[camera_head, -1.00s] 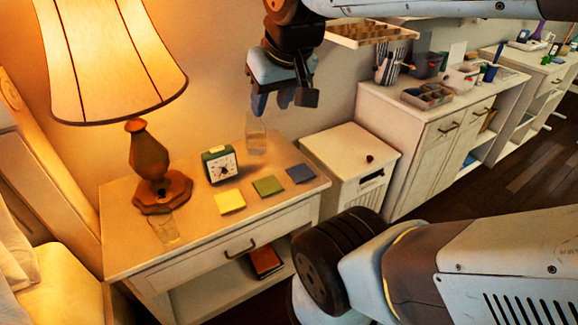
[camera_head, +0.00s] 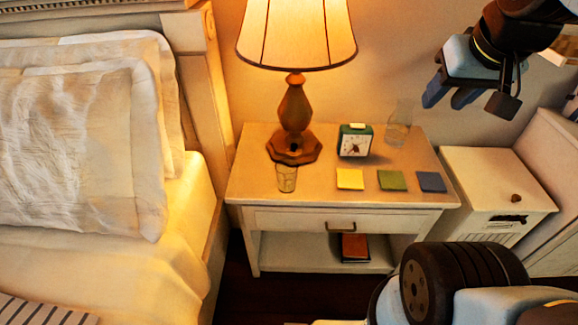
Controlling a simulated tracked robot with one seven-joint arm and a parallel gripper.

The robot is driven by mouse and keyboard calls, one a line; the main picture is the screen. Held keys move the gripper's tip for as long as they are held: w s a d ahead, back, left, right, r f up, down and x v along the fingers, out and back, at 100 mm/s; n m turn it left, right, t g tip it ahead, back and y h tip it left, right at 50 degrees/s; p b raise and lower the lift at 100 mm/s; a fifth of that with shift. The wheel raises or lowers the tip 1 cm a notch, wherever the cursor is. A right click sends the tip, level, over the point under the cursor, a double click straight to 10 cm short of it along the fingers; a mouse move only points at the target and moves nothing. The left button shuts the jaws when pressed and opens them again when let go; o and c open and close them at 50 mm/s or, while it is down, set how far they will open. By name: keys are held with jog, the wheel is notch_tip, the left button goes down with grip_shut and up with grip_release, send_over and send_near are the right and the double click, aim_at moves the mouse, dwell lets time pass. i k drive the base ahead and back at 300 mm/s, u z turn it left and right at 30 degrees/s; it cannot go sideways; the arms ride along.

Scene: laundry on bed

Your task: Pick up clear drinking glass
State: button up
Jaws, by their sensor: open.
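A clear drinking glass (camera_head: 287,178) stands near the front left of the nightstand (camera_head: 262,197), in front of the lamp base. A second clear glass vessel (camera_head: 397,130), with what looks like liquid in its lower part, stands at the back right of the nightstand, behind the clock. My gripper (camera_head: 470,98) is open and empty, high at the upper right. It is apart from both glass vessels, to the right of them in the picture.
The lamp (camera_head: 294,112), a green clock (camera_head: 355,140) and yellow (camera_head: 350,179), green (camera_head: 392,180) and blue (camera_head: 431,181) notes share the nightstand. The bed (camera_head: 150,260) is at left. A white cabinet (camera_head: 490,185) stands at right. A red book (camera_head: 355,247) lies on the lower shelf.

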aim_at(287, 169)
jog(key=u, duration=1.45)
jog(key=k, duration=1.35)
jog(key=z, duration=0.8)
jog(key=i, duration=1)
